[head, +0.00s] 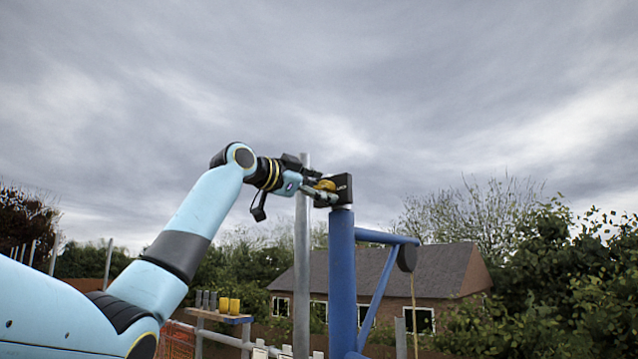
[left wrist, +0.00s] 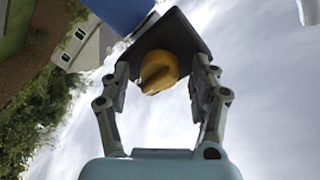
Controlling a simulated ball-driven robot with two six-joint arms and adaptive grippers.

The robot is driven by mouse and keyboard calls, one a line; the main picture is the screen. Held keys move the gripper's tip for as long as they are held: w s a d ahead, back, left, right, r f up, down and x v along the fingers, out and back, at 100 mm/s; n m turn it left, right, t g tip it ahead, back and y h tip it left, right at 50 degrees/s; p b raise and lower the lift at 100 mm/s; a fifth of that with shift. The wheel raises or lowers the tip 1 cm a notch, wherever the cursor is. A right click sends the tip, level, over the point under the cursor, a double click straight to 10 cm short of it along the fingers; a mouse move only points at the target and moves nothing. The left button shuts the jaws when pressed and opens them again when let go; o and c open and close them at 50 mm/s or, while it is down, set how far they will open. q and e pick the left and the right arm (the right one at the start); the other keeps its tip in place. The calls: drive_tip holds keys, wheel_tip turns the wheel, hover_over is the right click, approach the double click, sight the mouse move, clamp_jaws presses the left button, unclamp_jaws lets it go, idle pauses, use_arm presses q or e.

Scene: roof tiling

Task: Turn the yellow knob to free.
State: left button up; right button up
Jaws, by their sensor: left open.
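The yellow knob (left wrist: 159,71) sits on a dark box (left wrist: 178,38) in the left wrist view, with a raised grip bar across its face. In the head view the knob (head: 325,185) shows in part at the left face of the black box (head: 343,187), on top of a blue post (head: 342,270). My left gripper (left wrist: 162,78) is open, with one finger on each side of the knob. I cannot tell whether the fingers touch it. The lettering on the box is too small to read. My right gripper is not in view.
A grey metal pole (head: 302,260) stands just left of the blue post, close to my left wrist. A blue arm (head: 385,237) with a drum and rope reaches right from the post. A small shelf (head: 215,315) holds yellow cups (head: 229,305). Open sky lies above.

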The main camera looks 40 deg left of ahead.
use_arm(q)
drive_tip(key=c, duration=1.2)
drive_tip(key=shift+o, duration=0.2)
drive_tip(key=shift+n, duration=0.3)
drive_tip(key=n, duration=0.4)
drive_tip(key=shift+t, duration=0.4)
drive_tip(key=n+b, duration=0.1)
drive_tip(key=n, duration=0.4)
drive_tip(key=shift+f, duration=0.1)
drive_tip(key=n+y, duration=0.1)
drive_tip(key=n, duration=0.4)
drive_tip(key=shift+d+t, duration=0.1)
drive_tip(key=shift+t, duration=0.2)
drive_tip(key=shift+n+y+b, duration=0.4)
drive_tip(key=shift+n+b, duration=0.1)
drive_tip(key=shift+n, duration=1.8)
